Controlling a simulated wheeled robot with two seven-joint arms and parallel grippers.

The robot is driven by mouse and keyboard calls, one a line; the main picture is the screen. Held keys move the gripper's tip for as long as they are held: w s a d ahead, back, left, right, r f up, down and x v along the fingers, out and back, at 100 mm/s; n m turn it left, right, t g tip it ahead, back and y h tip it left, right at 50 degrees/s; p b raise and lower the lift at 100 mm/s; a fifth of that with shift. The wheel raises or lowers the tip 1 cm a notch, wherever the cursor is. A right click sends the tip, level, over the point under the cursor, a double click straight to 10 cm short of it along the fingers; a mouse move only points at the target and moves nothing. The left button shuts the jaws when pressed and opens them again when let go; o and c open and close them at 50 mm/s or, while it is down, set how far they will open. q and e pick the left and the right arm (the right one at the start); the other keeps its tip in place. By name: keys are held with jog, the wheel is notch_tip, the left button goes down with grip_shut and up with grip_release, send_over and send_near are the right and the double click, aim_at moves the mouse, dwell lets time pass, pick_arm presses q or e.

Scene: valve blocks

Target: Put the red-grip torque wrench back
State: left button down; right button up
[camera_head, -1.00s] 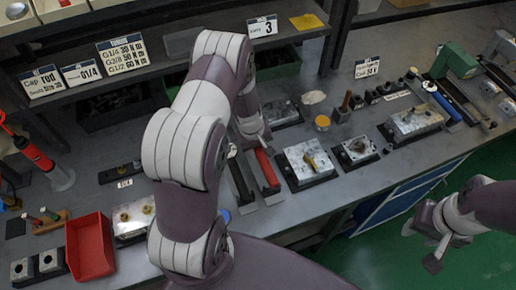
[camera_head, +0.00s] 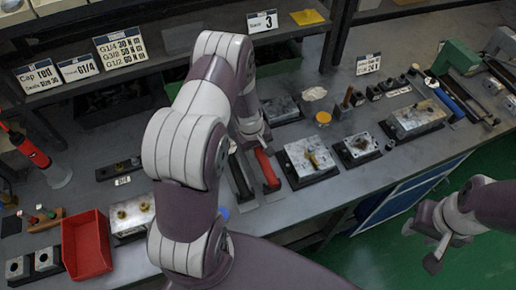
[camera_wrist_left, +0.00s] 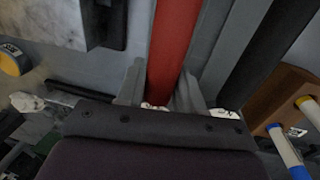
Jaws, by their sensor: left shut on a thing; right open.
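The red-grip torque wrench (camera_head: 266,168) lies lengthwise on the grey bench, near the middle of the head view. My left gripper (camera_head: 254,142) is at its far end, largely hidden by my own arm. In the left wrist view the red grip (camera_wrist_left: 173,45) runs between the two fingers of my left gripper (camera_wrist_left: 162,92), which is shut on it. Whether the wrench touches the bench is hard to tell. A dark bar (camera_head: 241,178) lies just left of the wrench. My right gripper (camera_head: 437,245) is open and empty, over the green floor in front of the bench.
A metal block with a yellow-brown valve (camera_head: 309,160) stands close to the right of the wrench. Further right are a smaller block (camera_head: 358,149) and a larger block (camera_head: 416,120). A red bin (camera_head: 86,245) and another red-handled tool (camera_head: 32,150) are at the left.

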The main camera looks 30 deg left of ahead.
pick_arm(q)
jog(key=shift+f+b, duration=0.5)
jog(key=shift+f, duration=0.4)
jog(key=c, duration=0.6)
grip_release()
jog(key=shift+c, duration=0.2)
jog(key=shift+r, duration=0.1)
notch_tip(320, 180, up, 12)
jog(key=s+a, duration=0.1)
jog(key=shift+s+r, duration=0.25)
jog(key=shift+s, duration=0.05)
jog(key=shift+a, duration=0.1)
